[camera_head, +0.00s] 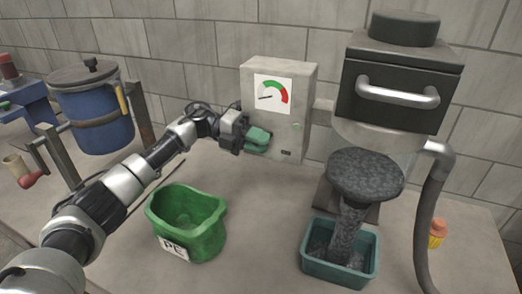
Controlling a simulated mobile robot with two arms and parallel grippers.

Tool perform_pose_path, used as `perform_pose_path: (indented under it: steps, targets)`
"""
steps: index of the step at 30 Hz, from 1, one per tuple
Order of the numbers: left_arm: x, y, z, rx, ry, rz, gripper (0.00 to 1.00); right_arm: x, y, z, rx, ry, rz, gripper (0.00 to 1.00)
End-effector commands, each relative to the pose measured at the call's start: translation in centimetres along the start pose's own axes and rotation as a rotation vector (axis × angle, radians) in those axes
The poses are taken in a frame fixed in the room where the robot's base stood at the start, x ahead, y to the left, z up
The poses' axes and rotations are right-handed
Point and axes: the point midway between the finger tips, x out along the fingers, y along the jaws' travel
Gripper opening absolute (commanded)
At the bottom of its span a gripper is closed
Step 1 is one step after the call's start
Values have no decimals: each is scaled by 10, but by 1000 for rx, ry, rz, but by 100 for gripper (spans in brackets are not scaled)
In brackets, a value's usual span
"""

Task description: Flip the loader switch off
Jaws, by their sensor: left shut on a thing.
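A grey control box (292,115) with a red and green gauge stands against the wall, left of the black loader (398,90). My left gripper (258,141) reaches in from the left. Its green fingers are shut at the lower left front of the box. The loader switch is hidden behind or between the fingers, so its position cannot be told. My right gripper is not in view.
A green bucket marked PE (205,245) stands in front of my arm. A teal bin (315,268) with grey material stands under the loader's grey mesh outlet. A grey hose (428,215) runs down at right. A blue drum (97,122) stands at left.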

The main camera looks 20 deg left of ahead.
Motion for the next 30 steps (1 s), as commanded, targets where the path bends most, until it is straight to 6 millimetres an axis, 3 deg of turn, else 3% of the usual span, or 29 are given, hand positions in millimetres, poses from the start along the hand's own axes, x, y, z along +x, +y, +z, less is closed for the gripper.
perform_pose_path:
  steps: [16,17,21,30]
  targets:
    - [-1,0,0,3,25,-2,0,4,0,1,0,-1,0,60]
    - [-1,0,0,3,25,-2,20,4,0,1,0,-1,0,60]
    - [-1,0,0,3,24,-2,41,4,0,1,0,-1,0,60]
    - [-3,1,1,3,23,-1,41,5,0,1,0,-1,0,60]
